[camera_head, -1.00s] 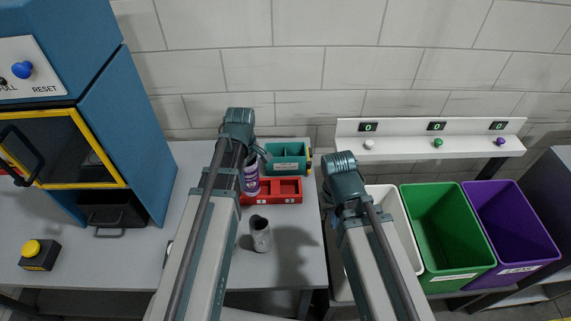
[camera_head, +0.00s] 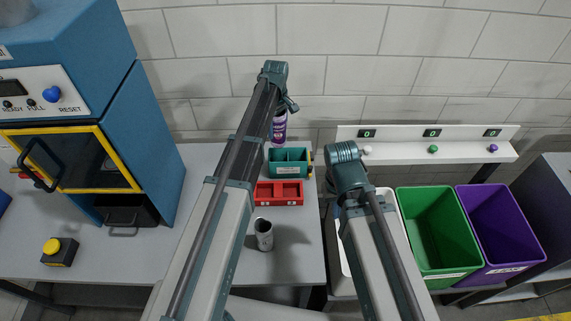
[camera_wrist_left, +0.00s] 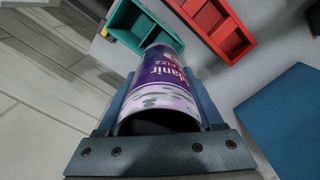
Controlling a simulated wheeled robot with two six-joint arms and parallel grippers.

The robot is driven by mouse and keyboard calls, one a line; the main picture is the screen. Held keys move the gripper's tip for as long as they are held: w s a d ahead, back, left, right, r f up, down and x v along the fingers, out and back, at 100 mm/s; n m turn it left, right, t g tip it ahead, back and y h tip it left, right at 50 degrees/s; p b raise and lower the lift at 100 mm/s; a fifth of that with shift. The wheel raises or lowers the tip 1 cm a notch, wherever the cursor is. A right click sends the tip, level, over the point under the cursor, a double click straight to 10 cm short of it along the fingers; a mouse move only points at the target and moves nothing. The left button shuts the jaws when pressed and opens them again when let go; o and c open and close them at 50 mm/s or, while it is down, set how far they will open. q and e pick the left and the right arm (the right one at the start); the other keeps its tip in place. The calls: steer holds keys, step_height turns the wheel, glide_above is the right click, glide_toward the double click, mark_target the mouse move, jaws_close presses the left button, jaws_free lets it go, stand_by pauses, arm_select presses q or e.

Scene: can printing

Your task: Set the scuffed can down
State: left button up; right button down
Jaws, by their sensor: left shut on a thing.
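The scuffed can is a purple can (camera_head: 279,128) with white lettering; in the left wrist view the can (camera_wrist_left: 163,85) shows a white band with grey scuff marks near its open-looking, dark end. My left gripper (camera_head: 287,104) is shut on it, with a finger on each side of it in the left wrist view (camera_wrist_left: 160,104). The can is held up, showing just beyond the teal bin in the head view. My right arm comes in from the lower right; its gripper is hidden behind the arm.
A teal divided bin (camera_head: 288,149) and a red divided tray (camera_head: 257,192) stand on the grey table (camera_head: 290,262). A grey can (camera_head: 264,237) stands in front of them. White, green (camera_head: 436,272) and purple (camera_head: 505,263) crates are at the right. A blue machine (camera_head: 150,140) stands left.

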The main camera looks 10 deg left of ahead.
mark_target(278, 148)
arm_select(q)
steer(key=shift+f+b, duration=4.75)
steer(key=shift+f, duration=0.2)
steer(key=shift+f+b, duration=0.6)
steer(key=shift+b, duration=0.05)
steer(key=o, duration=1.3)
steer(key=shift+r, duration=0.1)
step_height(278, 148, up, 13)
steer(key=p, duration=1.3)
steer(key=shift+r, duration=0.1)
steer(key=s+d+m, duration=0.3)
steer(key=s+m, duration=0.2)
steer(key=s, duration=0.4)
steer(key=s+d+m, duration=0.4)
steer(key=s+m, duration=0.1)
steer(key=s, duration=0.5)
steer(key=s+d+m+y, duration=0.1)
steer(key=s+d+m, duration=0.2)
steer(key=s, duration=0.7)
steer(key=shift+s+d+m, duration=0.2)
steer(key=shift+m, duration=0.8)
